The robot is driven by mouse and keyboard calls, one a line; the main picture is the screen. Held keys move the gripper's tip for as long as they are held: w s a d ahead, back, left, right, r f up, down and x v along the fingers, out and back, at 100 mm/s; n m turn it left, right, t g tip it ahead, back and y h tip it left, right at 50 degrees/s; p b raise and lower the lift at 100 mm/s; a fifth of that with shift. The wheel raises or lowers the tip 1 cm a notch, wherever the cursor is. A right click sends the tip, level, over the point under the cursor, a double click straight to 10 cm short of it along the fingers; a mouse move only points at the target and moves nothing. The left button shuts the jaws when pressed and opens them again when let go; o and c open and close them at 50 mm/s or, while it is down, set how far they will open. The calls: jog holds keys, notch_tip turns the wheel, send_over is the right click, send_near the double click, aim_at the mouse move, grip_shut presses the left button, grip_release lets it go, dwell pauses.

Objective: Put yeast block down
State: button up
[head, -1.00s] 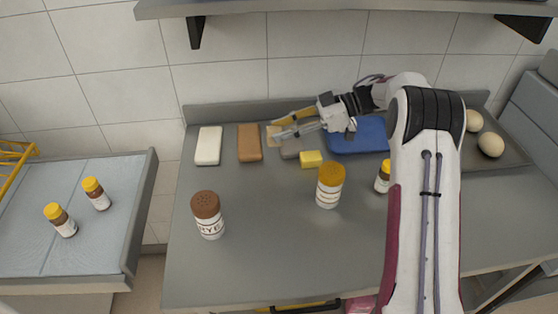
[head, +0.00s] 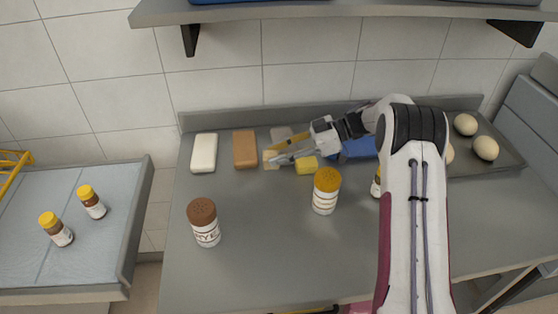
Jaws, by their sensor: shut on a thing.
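A white block (head: 204,153) and a brown block (head: 245,149) lie to the left. A brown-lidded jar (head: 204,222) and a yellow-lidded jar (head: 326,191) stand in front. A blue tray (head: 359,149) is partly behind my arm. The front-middle worktop is clear.

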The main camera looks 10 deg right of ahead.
jog(key=shift+f, duration=1.5)
jog(key=shift+f, duration=0.1)
jog(key=o, duration=1.4)
jog(key=shift+c, duration=0.2)
jog(key=shift+d, duration=0.15)
jog(key=v, duration=1.1)
jog(key=shift+s+d+r, duration=0.1)
jog(key=shift+d+r, duration=0.2)
jog(key=shift+r, duration=0.05)
